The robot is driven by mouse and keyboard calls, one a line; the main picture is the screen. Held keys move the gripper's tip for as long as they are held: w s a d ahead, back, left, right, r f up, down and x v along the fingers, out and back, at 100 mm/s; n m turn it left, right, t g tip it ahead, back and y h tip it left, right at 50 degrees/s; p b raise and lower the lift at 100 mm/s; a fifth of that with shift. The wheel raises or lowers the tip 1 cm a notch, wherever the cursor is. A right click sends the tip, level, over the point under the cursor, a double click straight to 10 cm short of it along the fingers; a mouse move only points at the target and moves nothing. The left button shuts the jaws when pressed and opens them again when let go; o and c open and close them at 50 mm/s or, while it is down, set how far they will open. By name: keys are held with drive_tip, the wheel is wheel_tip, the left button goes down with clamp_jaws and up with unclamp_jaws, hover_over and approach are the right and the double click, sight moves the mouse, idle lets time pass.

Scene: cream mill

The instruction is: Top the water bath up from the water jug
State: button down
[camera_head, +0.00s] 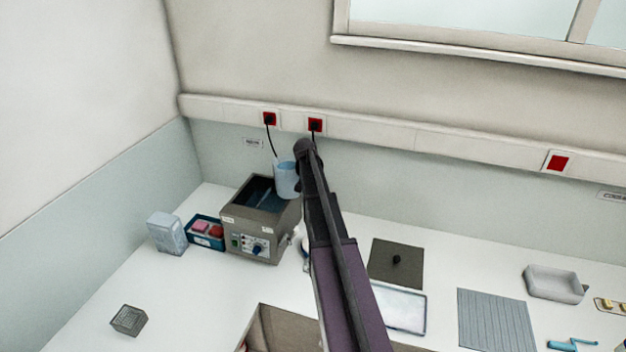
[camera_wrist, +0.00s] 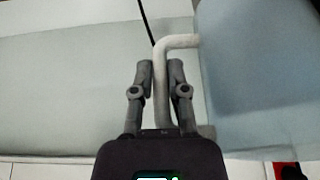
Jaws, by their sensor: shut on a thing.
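The water bath (camera_head: 246,228) is a grey metal box with an open top and a control panel with a blue knob, on the bench at left. Its inside is dark with a bluish area; the water level cannot be made out. The pale blue water jug (camera_head: 287,181) is held in the air at the bath's back right edge, looking close to upright. In the wrist view, my gripper (camera_wrist: 160,75) is shut on the jug's pale bent handle, and the jug's blue wall (camera_wrist: 262,70) fills the right side. My arm hides the gripper's fingers in the head view.
A dark square plate with a knob (camera_head: 410,258) lies right of my arm. A blue tray with pink items (camera_head: 190,238) and a clear box (camera_head: 166,232) stand left of the bath. A small wire basket (camera_head: 128,320) sits front left. Cords hang from red wall sockets (camera_head: 269,118) behind.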

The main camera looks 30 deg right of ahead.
sight(286, 177)
drive_tip(key=shift+s+d+r, duration=0.15)
drive_tip(key=shift+s+d, duration=0.05)
drive_tip(key=shift+d, duration=0.05)
idle(0.3)
drive_tip(key=shift+s+d+r+g+h+p, duration=0.1)
drive_tip(key=shift+r+g+h+p, duration=0.2)
drive_tip(key=shift+g+h, duration=0.2)
drive_tip(key=shift+s+d+r+n+g+h, duration=0.1)
drive_tip(key=shift+r+n+g+h, duration=0.1)
drive_tip(key=shift+g+h, duration=0.3)
drive_tip(key=shift+s+d+r+n+g+h, duration=0.1)
drive_tip(key=shift+r+n+g+h, duration=0.1)
drive_tip(key=shift+g+h, duration=0.3)
drive_tip(key=shift+f+g+h+b, duration=0.1)
drive_tip(key=shift+g+h+b, duration=0.4)
drive_tip(key=shift+g+b, duration=0.3)
drive_tip(key=shift+w+a+r+n+g+h+b, duration=0.25)
drive_tip(key=shift+r+g+h+b, duration=0.1)
drive_tip(key=shift+g+h, duration=0.15)
drive_tip(key=shift+w+a+r+n+g+h+b, duration=0.15)
drive_tip(key=shift+w+r+n+g+h+b, duration=0.15)
drive_tip(key=shift+g+h, duration=0.2)
drive_tip(key=shift+r, duration=0.2)
drive_tip(key=shift+w+a+r+n+g+h+b, duration=0.25)
drive_tip(key=shift+w+a+r+g+h+b, duration=0.5)
drive_tip(key=shift+g+h, duration=0.2)
